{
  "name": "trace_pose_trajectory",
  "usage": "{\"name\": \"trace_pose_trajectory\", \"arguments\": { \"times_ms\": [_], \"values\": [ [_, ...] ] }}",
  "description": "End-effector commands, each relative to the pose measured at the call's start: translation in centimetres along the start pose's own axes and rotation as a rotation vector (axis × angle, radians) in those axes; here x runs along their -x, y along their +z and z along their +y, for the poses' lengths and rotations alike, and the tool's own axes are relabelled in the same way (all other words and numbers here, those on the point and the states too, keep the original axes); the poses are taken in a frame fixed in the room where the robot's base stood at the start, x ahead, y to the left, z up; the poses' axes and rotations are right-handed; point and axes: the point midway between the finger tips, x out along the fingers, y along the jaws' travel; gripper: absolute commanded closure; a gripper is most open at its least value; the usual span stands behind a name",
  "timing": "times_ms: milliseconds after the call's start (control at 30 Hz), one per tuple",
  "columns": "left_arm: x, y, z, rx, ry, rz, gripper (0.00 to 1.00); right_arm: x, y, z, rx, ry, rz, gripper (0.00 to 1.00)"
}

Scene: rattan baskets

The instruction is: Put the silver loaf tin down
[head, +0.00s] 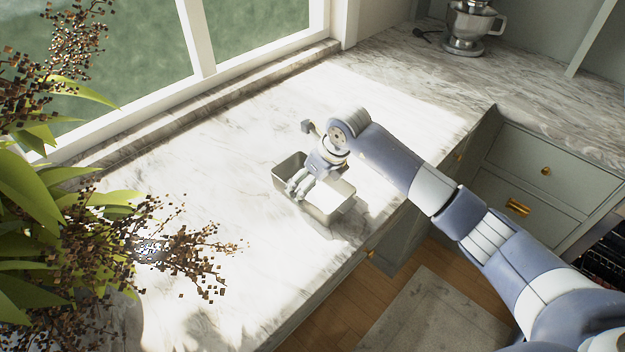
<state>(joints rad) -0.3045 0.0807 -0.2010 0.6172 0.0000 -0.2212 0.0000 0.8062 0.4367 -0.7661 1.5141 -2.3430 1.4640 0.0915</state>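The silver loaf tin (338,208) is a rectangular metal tin with its open side up, over the pale marble counter (220,190) near the middle of the head view. My gripper and wrist hide part of the tin's inside and far wall. I cannot tell whether the tin's base touches the counter. My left gripper is not in view.
A leafy plant with dark berry sprigs (30,190) covers the left side. A stand mixer (470,25) stands at the back right. The window ledge (215,98) bounds the counter's far side; drawers (530,160) are at right. The counter around the tin is clear.

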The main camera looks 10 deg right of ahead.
Motion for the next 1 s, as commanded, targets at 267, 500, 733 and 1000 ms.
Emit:
{"name": "trace_pose_trajectory", "arguments": {
  "times_ms": [267, 500, 733, 1000],
  "values": [
    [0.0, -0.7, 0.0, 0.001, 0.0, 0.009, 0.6, 0.0, 0.0, 0.0, 0.0, 0.0, 0.0, 0.0],
    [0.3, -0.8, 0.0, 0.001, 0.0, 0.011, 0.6, 0.4, 0.2, 0.0, 0.0, 0.0, 0.0, 0.0],
    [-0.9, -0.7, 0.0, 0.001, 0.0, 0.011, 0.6, 3.8, 0.1, -0.1, 0.002, -0.005, -0.005, 0.0],
    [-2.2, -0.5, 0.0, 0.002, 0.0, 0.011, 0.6, 9.4, 0.1, -0.1, 0.002, -0.003, -0.003, 0.0]
  ]
}}
